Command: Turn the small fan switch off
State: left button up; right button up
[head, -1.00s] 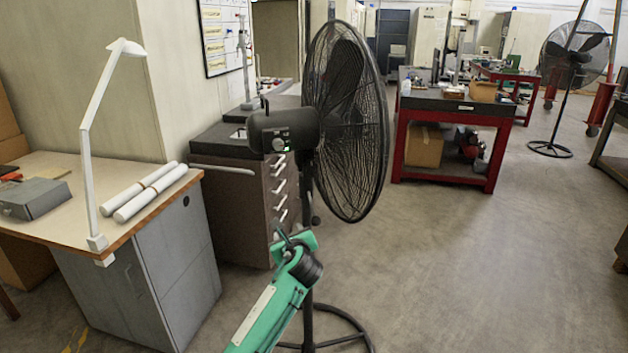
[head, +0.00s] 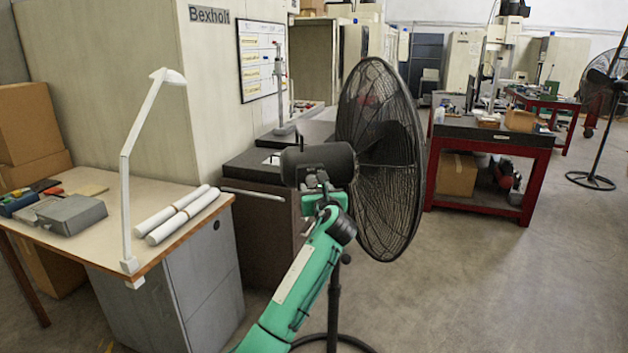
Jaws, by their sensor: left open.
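The black pedestal fan (head: 378,155) stands on the floor in the middle of the head view, its round cage turned to the right. Its motor housing (head: 330,154) points to the left. My left gripper (head: 312,182) is open at the left, rear end of this housing, and its green arm comes up from the bottom. The gripper overlaps the housing end in the picture; I cannot tell whether it touches. The small switch on the housing end is hidden behind the gripper. My right gripper is not in view.
A desk with a white lamp (head: 128,180) and white paper rolls (head: 183,214) stands at left. A dark drawer cabinet (head: 262,190) is behind the fan. A red-framed bench (head: 490,150) and another fan (head: 600,90) stand at right.

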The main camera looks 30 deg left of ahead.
aim_at(312, 182)
pick_arm(q)
jog(key=shift+x, duration=1.15)
jog(key=shift+w+a+p, duration=0.35)
jog(key=shift+w+a, duration=0.1)
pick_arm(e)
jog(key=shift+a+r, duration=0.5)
pick_arm(q)
jog(key=shift+c, duration=0.4)
jog(key=c, duration=0.9)
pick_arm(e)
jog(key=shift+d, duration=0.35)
